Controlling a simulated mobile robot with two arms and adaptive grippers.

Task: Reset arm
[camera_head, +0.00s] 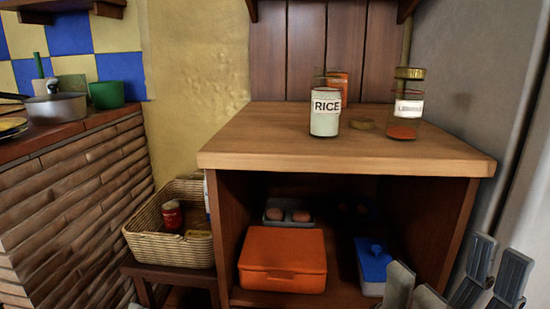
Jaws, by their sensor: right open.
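My right gripper (452,278) shows at the bottom right corner. Its grey fingers are spread apart and nothing is between them. It is in front of the wooden cabinet (240,155), near the right side of the open shelf and below the counter top. The rest of the right arm is out of the picture. My left gripper does not show.
A RICE jar (325,115) and a labelled spice jar (405,105) stand on the cabinet top. An orange box (283,262) and a blue-lidded box (373,262) sit inside. A wicker basket (150,243) is left, beside the brick counter (75,190). A grey surface (475,60) rises at right.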

